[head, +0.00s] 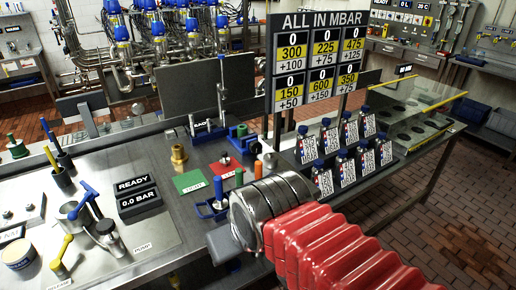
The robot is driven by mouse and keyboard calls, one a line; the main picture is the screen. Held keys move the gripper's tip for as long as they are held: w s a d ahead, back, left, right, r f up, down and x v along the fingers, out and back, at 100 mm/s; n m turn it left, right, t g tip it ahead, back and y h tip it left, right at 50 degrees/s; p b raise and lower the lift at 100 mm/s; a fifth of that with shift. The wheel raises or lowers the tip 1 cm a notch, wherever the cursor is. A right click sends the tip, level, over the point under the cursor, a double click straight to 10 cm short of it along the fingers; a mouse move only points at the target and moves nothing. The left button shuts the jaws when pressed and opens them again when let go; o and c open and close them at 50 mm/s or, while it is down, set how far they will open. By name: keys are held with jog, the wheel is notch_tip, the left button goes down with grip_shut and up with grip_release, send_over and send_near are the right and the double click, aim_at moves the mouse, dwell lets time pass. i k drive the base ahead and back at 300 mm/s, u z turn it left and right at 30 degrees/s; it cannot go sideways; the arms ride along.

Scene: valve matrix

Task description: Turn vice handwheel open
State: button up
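My arm reaches in from the lower right, in a red bellows sleeve with a silver ringed wrist close to the blue fixture.
Green (190,181) and red (225,166) cards lie behind the blue fixture. Small labelled bottles (322,178) stand in rows at right, below a pressure board (318,62). A READY display (136,186) and a blue-handled pump (88,205) stand at left.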

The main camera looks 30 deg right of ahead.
aim_at(256, 146)
jog(key=u, duration=0.05)
jog(key=i, duration=1)
jog(key=z, duration=0.05)
